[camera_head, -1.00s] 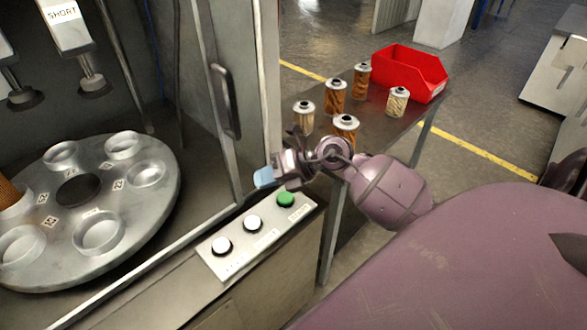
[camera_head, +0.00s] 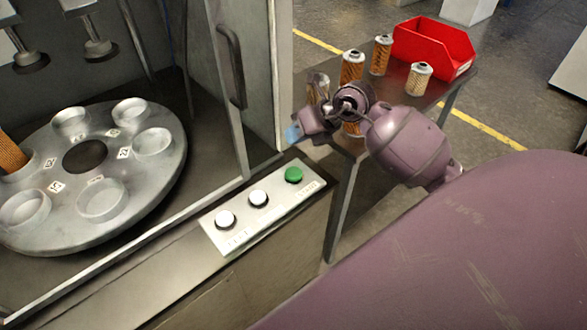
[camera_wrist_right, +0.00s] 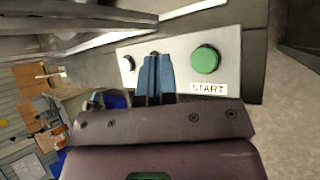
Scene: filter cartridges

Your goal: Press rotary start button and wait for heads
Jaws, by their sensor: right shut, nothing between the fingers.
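The green start button (camera_head: 293,174) is at the right end of a light panel (camera_head: 246,239), with two white buttons (camera_head: 258,198) to its left. In the right wrist view the green button (camera_wrist_right: 205,60) sits above a label reading START. My right gripper (camera_head: 292,133) is shut and empty, with blue fingertips, above and behind the green button in the head view. In the right wrist view its fingers (camera_wrist_right: 155,78) lie left of the green button and hide a white one. A rotary table (camera_head: 92,241) with several round cups stands inside the machine, with heads (camera_head: 97,47) above it. My left gripper is not in view.
Several filter cartridges (camera_head: 352,67) and a red bin (camera_head: 433,45) stand on a side table behind my right arm. An open door with a handle (camera_head: 231,66) is left of my gripper. An orange cartridge (camera_head: 11,152) is at the rotary table's left edge.

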